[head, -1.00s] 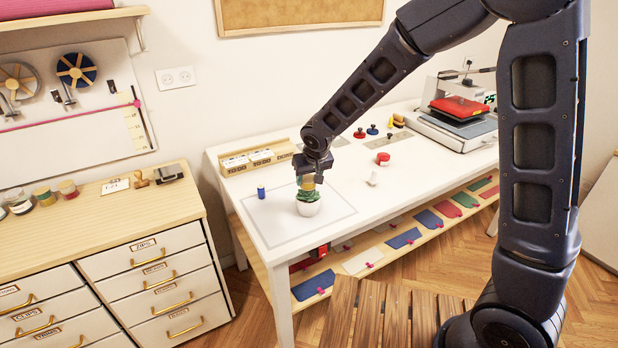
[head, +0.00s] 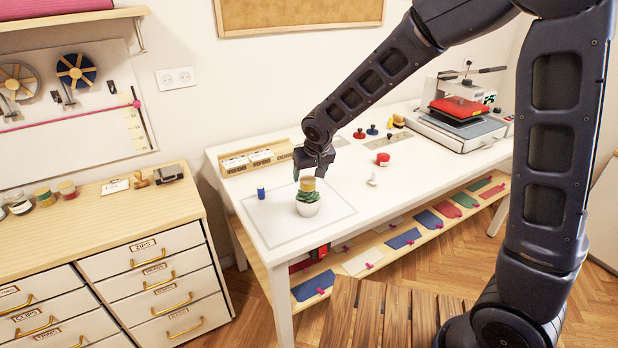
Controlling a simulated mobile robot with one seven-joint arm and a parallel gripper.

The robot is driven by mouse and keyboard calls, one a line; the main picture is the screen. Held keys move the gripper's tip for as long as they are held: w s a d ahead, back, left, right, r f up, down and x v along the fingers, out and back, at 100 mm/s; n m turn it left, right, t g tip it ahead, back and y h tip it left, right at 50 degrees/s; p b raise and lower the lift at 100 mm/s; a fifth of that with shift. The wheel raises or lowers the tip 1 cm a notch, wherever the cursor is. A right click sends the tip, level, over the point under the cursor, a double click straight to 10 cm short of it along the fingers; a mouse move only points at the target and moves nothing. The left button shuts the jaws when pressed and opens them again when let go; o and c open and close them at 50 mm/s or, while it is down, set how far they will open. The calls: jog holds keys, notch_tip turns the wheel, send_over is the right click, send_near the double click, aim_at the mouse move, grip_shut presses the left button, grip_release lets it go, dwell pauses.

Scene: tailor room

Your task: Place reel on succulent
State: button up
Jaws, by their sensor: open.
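The succulent (head: 308,207) stands in a round white pot on the marked mat area of the white table, with green leaves showing at its top. A tan reel (head: 308,184) sits upright on top of the leaves. My gripper (head: 311,177) is open just above and behind the reel.
A small blue spool (head: 261,192) stands left of the pot. A box of labelled cards (head: 255,160) is behind it. A red round container (head: 383,159) and a small white item (head: 373,180) lie to the right. A heat press (head: 462,112) fills the far right.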

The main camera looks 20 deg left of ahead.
jog(key=v, duration=0.9)
jog(key=w+d+r+m+h, duration=0.15)
jog(key=d+r, duration=0.25)
jog(key=d, duration=1)
jog(key=w+d+r+m, duration=0.2)
jog(key=w+d+r, duration=0.15)
jog(key=d, duration=1.05)
jog(key=s+d+m, duration=0.2)
jog(key=s+d, duration=0.4)
jog(key=d, duration=0.3)
jog(key=s+d+r+m+t+h, duration=0.1)
jog(key=s+d, duration=0.6)
jog(key=d, duration=0.2)
jog(key=shift+d+m, duration=0.25)
jog(key=shift+m, duration=0.1)
